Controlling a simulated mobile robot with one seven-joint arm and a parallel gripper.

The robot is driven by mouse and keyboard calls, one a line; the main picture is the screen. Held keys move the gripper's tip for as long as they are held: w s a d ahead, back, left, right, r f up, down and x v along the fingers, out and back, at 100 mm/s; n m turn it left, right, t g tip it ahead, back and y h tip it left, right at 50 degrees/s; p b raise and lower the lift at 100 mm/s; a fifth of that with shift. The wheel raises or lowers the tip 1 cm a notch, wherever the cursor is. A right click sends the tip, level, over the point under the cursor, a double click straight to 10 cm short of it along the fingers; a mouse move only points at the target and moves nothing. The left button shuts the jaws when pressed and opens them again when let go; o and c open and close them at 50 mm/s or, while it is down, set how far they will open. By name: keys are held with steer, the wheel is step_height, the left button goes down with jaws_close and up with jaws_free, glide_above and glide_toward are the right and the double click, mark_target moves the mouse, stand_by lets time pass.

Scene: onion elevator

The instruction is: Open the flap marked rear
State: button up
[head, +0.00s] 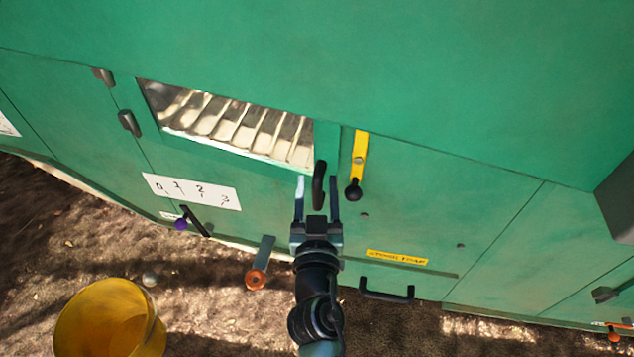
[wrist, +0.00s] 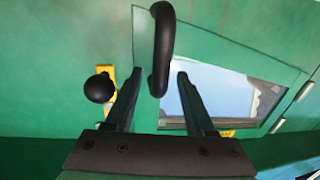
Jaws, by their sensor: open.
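A green machine side has a flap (head: 226,155) with a slatted window (head: 235,125). A black bar handle (head: 319,185) sits at the window's right end; it also shows in the wrist view (wrist: 161,40). My gripper (head: 317,180) is open, its fingers on either side of this handle. In the wrist view my gripper (wrist: 159,72) shows the handle's lower end between the fingertips, with a gap to each finger. I cannot tell how deep it sits between them. No marking reading "rear" is legible, so I cannot tell whether this is that flap.
A yellow lever (head: 360,148) with a black knob (head: 353,190) stands close right of my gripper. A yellow "STONE TRAP" label (head: 397,257) and black handle (head: 386,295) lie lower right. A 0–3 scale (head: 192,191), orange-knobbed lever (head: 257,275) and yellow bucket (head: 110,318) are left.

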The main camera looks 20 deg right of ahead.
steer(key=shift+w+d, duration=0.15)
steer(key=shift+w, duration=0.1)
jaws_close()
stand_by(1.4)
